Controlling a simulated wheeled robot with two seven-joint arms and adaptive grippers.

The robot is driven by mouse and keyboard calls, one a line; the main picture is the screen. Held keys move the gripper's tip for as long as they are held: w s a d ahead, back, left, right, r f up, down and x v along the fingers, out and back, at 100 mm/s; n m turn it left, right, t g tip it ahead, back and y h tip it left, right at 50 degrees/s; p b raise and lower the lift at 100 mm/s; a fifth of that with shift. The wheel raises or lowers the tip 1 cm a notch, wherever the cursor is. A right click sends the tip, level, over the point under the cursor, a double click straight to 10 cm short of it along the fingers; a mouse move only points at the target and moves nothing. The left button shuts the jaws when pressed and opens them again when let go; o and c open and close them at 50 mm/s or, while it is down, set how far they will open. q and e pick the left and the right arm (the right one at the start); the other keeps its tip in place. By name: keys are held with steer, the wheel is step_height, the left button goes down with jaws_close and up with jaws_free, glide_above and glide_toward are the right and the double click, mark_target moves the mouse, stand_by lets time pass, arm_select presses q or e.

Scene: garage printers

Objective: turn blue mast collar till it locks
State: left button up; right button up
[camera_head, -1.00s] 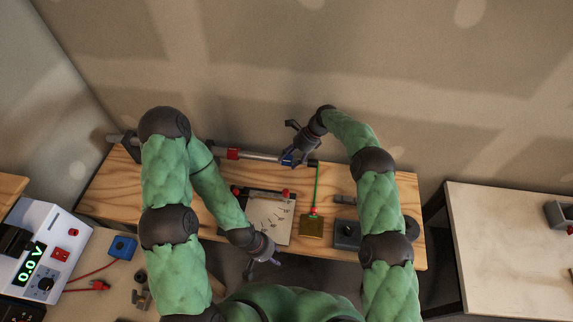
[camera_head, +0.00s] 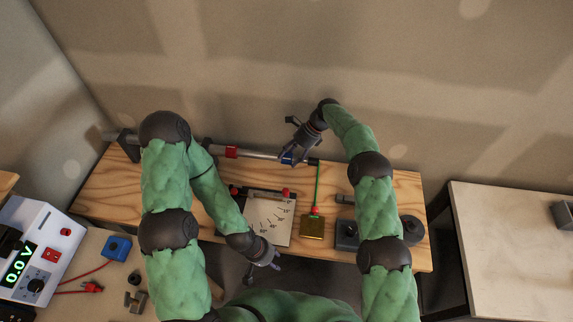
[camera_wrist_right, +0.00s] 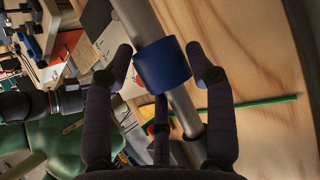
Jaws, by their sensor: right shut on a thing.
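The blue mast collar (camera_head: 286,159) sits around a grey metal mast (camera_head: 262,155) lying along the back of the wooden bench. In the right wrist view the collar (camera_wrist_right: 162,65) is a smooth blue band around the tube (camera_wrist_right: 138,22). My right gripper (camera_head: 290,152) is at the collar from above. Its dark fingers (camera_wrist_right: 165,72) lie on both sides of the collar, shut on it. Whether the collar is locked does not show. My left gripper (camera_head: 264,268) hangs at the bench's front edge, away from the mast; its finger opening is unclear.
A red collar (camera_head: 232,152) sits further left on the mast. A marked white sheet (camera_head: 270,222) lies on the bench. A power supply (camera_head: 30,255) stands at the left.

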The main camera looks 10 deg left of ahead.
steer(key=shift+w+d+r+b, duration=0.1)
steer(key=shift+w+r+b, duration=0.2)
steer(key=shift+b, duration=0.25)
steer(key=o, duration=1.2)
steer(key=shift+f, duration=0.1)
steer(key=shift+o, duration=0.2)
steer(key=shift+f, duration=0.15)
steer(key=shift+s, duration=0.1)
